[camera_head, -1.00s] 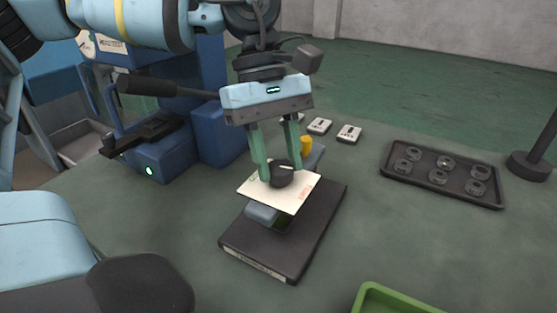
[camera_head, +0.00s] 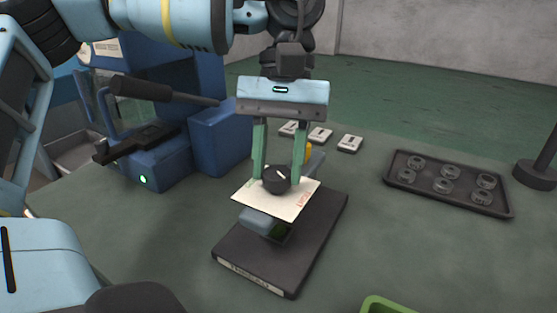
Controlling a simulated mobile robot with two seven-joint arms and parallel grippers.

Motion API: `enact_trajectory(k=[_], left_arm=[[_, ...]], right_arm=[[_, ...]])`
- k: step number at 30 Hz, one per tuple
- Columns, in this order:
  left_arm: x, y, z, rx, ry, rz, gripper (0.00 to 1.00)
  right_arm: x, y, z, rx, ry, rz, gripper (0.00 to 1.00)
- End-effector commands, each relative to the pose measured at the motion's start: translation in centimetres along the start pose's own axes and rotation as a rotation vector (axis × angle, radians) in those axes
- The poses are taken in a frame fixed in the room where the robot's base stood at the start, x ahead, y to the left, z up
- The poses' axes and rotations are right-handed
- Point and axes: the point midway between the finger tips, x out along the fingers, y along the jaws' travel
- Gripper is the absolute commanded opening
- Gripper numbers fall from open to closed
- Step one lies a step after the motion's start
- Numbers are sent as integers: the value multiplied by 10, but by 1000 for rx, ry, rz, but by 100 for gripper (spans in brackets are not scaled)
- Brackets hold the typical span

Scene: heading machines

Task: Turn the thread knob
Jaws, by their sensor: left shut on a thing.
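The thread knob (camera_head: 277,180) is a round black knob with a white pointer mark, standing on a tilted cream plate (camera_head: 262,203). The plate has small red lettering and sits above a dark flat base (camera_head: 235,257). My left gripper (camera_head: 277,172) comes down from above, its two green fingers on either side of the knob, shut on it. The pointer mark faces up and to the right. My right gripper is not in view.
A blue machine (camera_head: 215,135) with a black lever stands at the left. A dark tray (camera_head: 452,203) with several round rings lies at the right. Small white blocks (camera_head: 349,143) lie behind the knob. A green bin (camera_head: 385,306) edges in at the bottom.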

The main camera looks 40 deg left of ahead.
Motion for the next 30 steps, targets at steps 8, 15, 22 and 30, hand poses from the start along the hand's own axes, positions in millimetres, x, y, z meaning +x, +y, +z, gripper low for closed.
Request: enact_trajectory(k=[8,15,22,30], left_arm=[[2,0,0,25,-2,-15,12],[2,0,0,25,-2,-15,12],[1,0,0,24,-1,-14,57],[0,0,0,24,0,-11,57]], right_arm=[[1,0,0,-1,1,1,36],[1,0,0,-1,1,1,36],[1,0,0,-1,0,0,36],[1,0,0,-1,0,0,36]])
